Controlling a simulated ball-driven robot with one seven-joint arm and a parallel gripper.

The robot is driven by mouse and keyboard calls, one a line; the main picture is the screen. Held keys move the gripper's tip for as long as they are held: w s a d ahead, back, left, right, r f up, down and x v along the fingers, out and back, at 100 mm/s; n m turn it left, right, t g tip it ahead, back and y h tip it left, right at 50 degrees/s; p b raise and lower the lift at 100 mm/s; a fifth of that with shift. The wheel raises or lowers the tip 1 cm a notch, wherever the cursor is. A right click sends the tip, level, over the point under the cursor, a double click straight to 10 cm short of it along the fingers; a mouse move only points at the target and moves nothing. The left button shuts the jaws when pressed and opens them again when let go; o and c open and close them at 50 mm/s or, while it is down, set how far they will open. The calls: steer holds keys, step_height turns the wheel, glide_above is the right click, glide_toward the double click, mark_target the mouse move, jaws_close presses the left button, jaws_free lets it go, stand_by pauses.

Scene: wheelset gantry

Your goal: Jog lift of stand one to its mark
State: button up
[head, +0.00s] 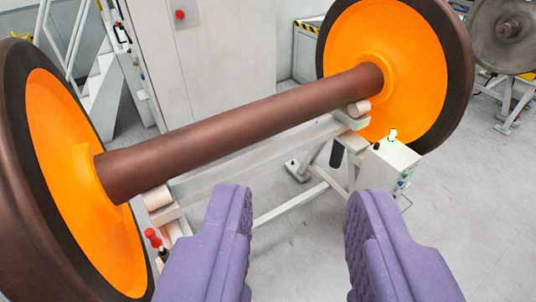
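A wheelset with two orange-faced wheels (395,55) and a brown axle (240,125) rests on rollers at both ends of a pale stand (250,157). A grey control box (388,165) is fixed at the stand's right, with a lit green-white lamp (392,134) on top and small controls on its right side, too small to read. A red-knobbed lever (152,236) shows at the lower left of the stand. My purple gripper (298,205) is open and empty, its fingers wide apart in front of the stand. No lift mark can be made out.
A grey cabinet (215,60) with a red button (180,15) stands behind the axle. White steps (102,95) with rails are at the back left. Another wheel (505,35) on a stand is at the far right. Grey floor (430,215) is clear at the right.

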jaws_close()
stand_by(1.6)
